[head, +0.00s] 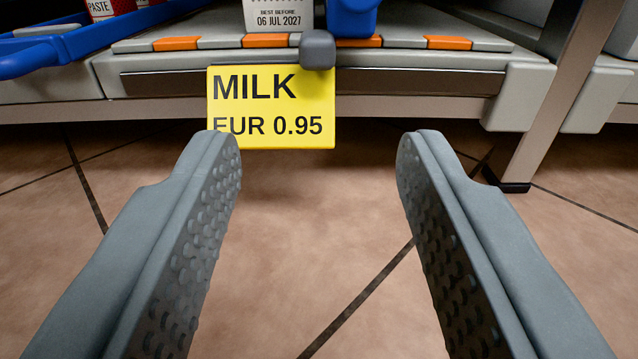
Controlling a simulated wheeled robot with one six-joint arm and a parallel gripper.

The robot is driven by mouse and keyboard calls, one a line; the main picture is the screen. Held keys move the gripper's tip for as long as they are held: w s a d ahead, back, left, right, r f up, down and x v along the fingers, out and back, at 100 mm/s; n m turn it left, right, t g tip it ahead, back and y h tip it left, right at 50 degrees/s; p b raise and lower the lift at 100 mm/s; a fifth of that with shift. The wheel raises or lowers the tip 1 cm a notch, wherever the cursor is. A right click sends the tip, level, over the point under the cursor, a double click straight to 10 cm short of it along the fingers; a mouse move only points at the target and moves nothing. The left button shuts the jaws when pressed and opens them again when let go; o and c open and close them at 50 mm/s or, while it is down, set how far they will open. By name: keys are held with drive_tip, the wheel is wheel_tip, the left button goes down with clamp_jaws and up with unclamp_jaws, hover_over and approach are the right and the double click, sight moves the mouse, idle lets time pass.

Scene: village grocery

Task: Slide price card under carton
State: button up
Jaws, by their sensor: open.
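A yellow price card (271,85) reads "MILK EUR 0.95". It hangs at the front edge of the shelf, below a grey rounded knob (318,49) that overlaps its top right corner. A white carton (277,16) marked "BEST BEFORE 06 JUL 2027" stands on the shelf behind and above the card; only its lower part shows. My gripper (318,145) is open and empty, its two grey dimpled fingers wide apart. The left fingertip overlaps the card's lower left corner in the picture; the right fingertip is clear to the right of the card.
The shelf (420,48) has a grey front with orange patches. A blue tray (85,40) with red-and-white paste packs (103,8) is at the upper left. A blue object (352,18) stands right of the carton. A shelf post (548,110) is at the right. The tiled floor (320,230) below is clear.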

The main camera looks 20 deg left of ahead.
drive_tip(key=shift+v, duration=1.95)
